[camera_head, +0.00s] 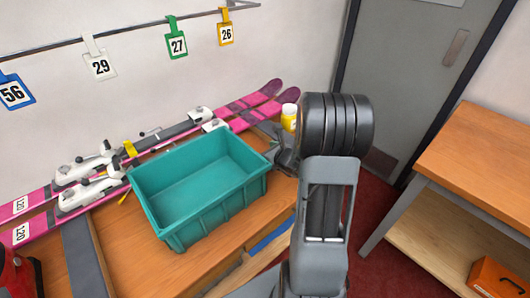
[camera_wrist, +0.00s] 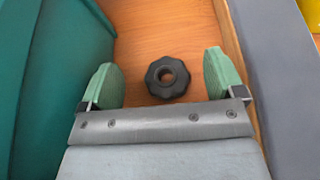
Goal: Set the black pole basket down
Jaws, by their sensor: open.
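The black pole basket (camera_wrist: 168,88), a round scalloped piece with a hole in its middle, shows in the wrist view. It appears to lie flat on the orange wooden bench top (camera_wrist: 168,30). My gripper (camera_wrist: 161,60) is open, with one green finger pad on each side of the basket. In the head view the basket is not visible; my arm covers much of that area.
A teal bin (camera_head: 205,222), empty inside, stands on the bench and borders my gripper's left side in the wrist view (camera_wrist: 50,70). Pink skis (camera_head: 250,103) lie behind it. A yellow bottle (camera_head: 289,122) stands near my arm. Another wooden bench (camera_head: 480,150) is at right.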

